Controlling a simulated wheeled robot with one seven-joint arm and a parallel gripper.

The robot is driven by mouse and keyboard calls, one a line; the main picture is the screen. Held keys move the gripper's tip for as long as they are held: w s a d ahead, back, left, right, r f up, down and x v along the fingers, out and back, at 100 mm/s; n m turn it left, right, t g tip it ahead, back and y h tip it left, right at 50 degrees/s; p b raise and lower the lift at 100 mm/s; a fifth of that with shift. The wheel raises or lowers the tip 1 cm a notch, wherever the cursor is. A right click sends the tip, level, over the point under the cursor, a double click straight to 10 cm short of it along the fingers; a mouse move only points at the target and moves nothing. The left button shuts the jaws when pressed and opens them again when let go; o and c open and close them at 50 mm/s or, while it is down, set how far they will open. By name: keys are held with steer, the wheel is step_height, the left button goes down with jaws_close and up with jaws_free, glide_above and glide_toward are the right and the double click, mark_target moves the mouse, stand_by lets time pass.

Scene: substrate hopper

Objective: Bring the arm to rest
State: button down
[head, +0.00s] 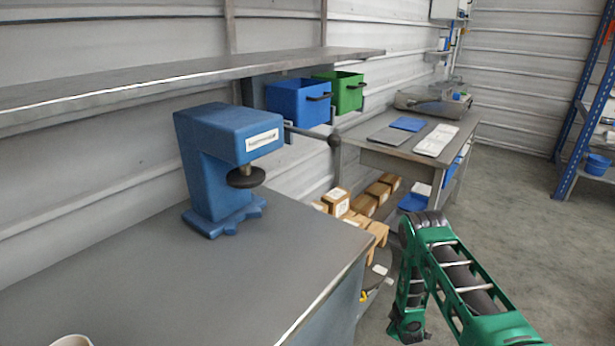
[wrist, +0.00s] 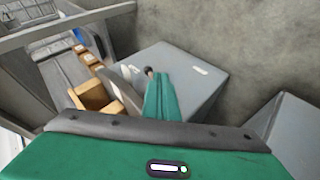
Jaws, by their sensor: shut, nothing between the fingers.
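My green arm (head: 450,270) is bent at the lower right of the head view, beside the near bench and over the floor. Its lower link hangs downward there, and I cannot make out the fingers in that view. In the wrist view, my gripper (wrist: 159,84) shows as a narrow green shape in the middle, with its fingers together and nothing held. A grey box-like surface lies behind it there.
A blue press (head: 215,170) stands on the grey near bench (head: 190,285). Cardboard boxes (head: 363,204) sit between this bench and the far table (head: 386,158). Blue (head: 297,103) and green (head: 347,93) bins hang under the shelf.

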steer(key=w+d+r+m+g+h, duration=0.1)
steer(key=w+d+r+m, duration=0.2)
steer(key=r, duration=0.8)
steer(key=s+d+r+m+g, duration=0.1)
steer(key=s+d+r+m, duration=0.2)
steer(key=r, duration=0.7)
steer(key=s+d+r+m+g+h, duration=0.15)
steer(key=s+d+r, duration=0.3)
steer(key=r, duration=0.55)
steer(key=s+d+r+m+g, duration=0.2)
steer(key=s+d+r, duration=0.15)
steer(key=r, duration=0.65)
steer(key=s+a+r+m+g+y, duration=0.1)
steer(key=s+r+m, duration=0.1)
steer(key=s+r, duration=0.65)
steer(key=s+a+r+m+g+y, duration=0.15)
steer(key=s+r, duration=0.35)
steer(key=s, duration=0.6)
steer(key=s+a+r+m+g, duration=0.1)
steer(key=s+a+r+m, duration=0.1)
steer(key=s, duration=0.8)
steer(key=s+a+r+m+y, duration=0.1)
steer(key=s+a+r+m, duration=0.1)
steer(key=s, duration=0.9)
steer(key=shift+a+r+g+y, duration=0.35)
steer(key=shift+a+r, duration=0.25)
steer(key=shift+a, duration=0.35)
